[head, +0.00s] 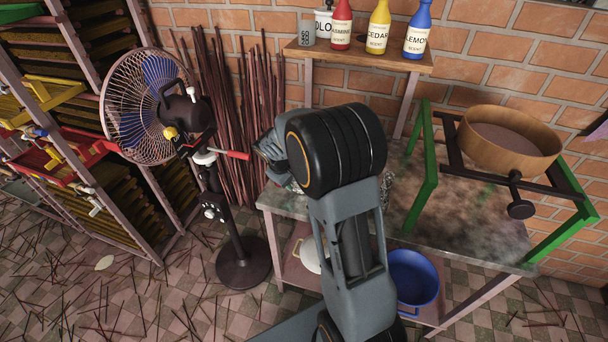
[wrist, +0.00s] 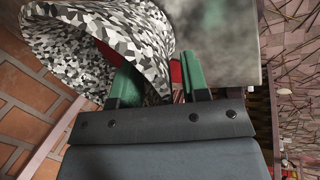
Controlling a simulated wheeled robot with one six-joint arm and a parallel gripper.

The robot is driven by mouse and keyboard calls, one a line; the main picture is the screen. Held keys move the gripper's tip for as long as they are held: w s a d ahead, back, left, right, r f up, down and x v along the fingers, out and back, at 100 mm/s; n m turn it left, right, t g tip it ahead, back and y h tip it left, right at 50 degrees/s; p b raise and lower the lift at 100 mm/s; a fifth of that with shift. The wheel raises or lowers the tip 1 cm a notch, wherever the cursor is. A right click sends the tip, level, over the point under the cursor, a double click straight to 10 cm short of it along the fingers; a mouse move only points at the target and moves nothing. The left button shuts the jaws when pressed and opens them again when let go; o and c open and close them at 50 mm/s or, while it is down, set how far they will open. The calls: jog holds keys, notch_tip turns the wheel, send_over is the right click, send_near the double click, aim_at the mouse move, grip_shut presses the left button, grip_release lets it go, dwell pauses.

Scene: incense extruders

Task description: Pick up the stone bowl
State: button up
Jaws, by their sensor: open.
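The stone bowl, speckled black, white and grey, fills the upper left of the wrist view (wrist: 145,42), tilted in that picture. My gripper (wrist: 160,82) is open, with green fingers close against the bowl. Part of the bowl's wall shows between the fingers, with the left finger overlapping the bowl. I cannot tell whether either finger touches it. In the head view my gripper (head: 270,150) is over the left end of the worktable, mostly hidden behind my wrist. The bowl is largely or wholly hidden there.
The worktable (head: 460,236) carries a green frame (head: 424,165) with a round wooden sieve (head: 509,141). A shelf (head: 350,55) with bottles stands behind. A fan (head: 150,105) stands left. A blue pot (head: 413,278) sits below. Loose sticks litter the floor.

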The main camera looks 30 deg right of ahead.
grip_shut()
dwell(1.3)
jog(key=shift+r, duration=0.1)
